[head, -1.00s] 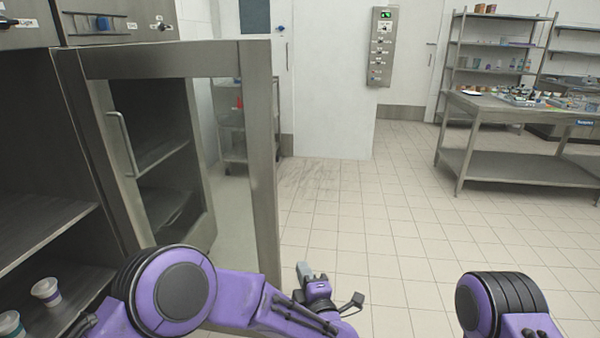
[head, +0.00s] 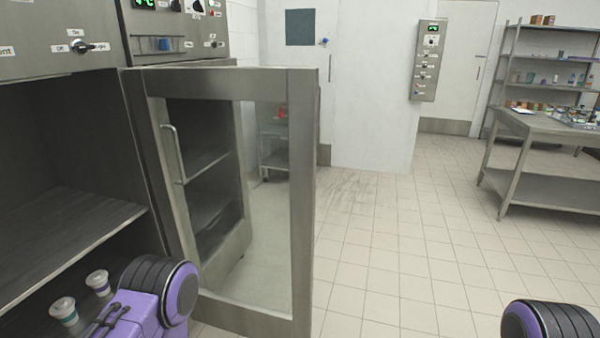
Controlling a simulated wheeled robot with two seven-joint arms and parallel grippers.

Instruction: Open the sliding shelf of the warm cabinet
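The steel cabinet (head: 62,66) fills the left side of the head view, with a dark, open interior. A flat grey shelf (head: 70,235) crosses it at mid height. Below that, two small white cups (head: 63,310) stand on a lower surface, partly hidden by my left arm. The glass door (head: 302,200) in a steel frame stands open to the right of the interior. A vertical bar handle (head: 172,153) shows at its left side. Neither gripper is in view; only upper parts of my purple arms show at the bottom.
A control panel (head: 185,40) with knobs and a green display is above the door. A wall panel (head: 428,60) hangs farther back. A steel table (head: 545,190) and a rack (head: 550,55) stand at right. The tiled floor (head: 400,250) between is clear.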

